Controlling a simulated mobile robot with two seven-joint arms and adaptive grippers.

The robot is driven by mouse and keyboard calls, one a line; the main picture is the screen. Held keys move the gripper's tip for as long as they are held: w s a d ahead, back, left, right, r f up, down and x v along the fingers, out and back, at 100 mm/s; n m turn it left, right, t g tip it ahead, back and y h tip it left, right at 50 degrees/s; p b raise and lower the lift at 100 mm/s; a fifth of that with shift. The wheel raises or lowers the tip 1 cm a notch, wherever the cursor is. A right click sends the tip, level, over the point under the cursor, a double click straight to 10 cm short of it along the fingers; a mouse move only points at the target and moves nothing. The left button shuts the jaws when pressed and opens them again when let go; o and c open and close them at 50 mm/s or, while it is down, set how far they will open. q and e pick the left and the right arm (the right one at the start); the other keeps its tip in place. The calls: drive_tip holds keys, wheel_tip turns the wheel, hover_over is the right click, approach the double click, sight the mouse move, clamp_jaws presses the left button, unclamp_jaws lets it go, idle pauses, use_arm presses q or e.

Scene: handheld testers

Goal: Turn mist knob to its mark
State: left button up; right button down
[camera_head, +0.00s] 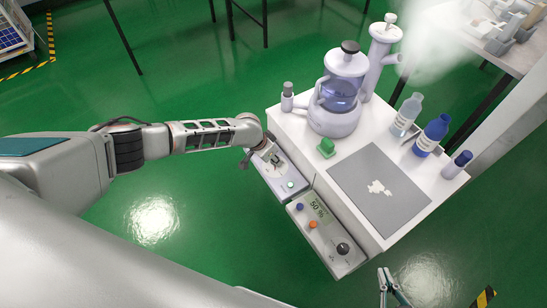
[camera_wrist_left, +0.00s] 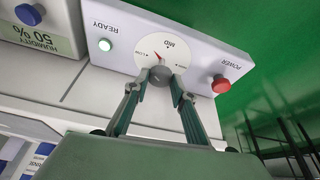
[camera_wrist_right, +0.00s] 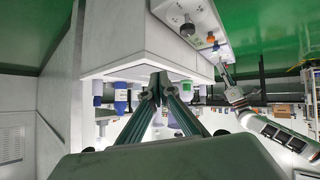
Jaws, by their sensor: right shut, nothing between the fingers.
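In the left wrist view a grey knob (camera_wrist_left: 161,76) sits on a white round dial (camera_wrist_left: 150,54) lettered LOW, MID and HIGH. A red pointer (camera_wrist_left: 157,57) shows between LOW and MID. No mist label is readable. My left gripper (camera_wrist_left: 160,82) has one finger against each side of the knob and looks shut on it. In the head view my left gripper (camera_head: 258,155) is over the far end of the control box (camera_head: 264,178), partly covering the dial. My right gripper (camera_head: 383,275) is shut and empty, low in the head view and apart from the table; its fingertips meet in the right wrist view (camera_wrist_right: 158,82).
A green READY lamp (camera_wrist_left: 105,45) and red POWER button (camera_wrist_left: 221,84) flank the dial. A humidity box (camera_head: 325,235) adjoins the control box.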

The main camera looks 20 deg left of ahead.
use_arm(q)
drive_tip(key=shift+c, duration=1.3)
use_arm(e)
drive_tip(key=shift+s+d+f, duration=0.1)
drive_tip(key=shift+f, duration=0.05)
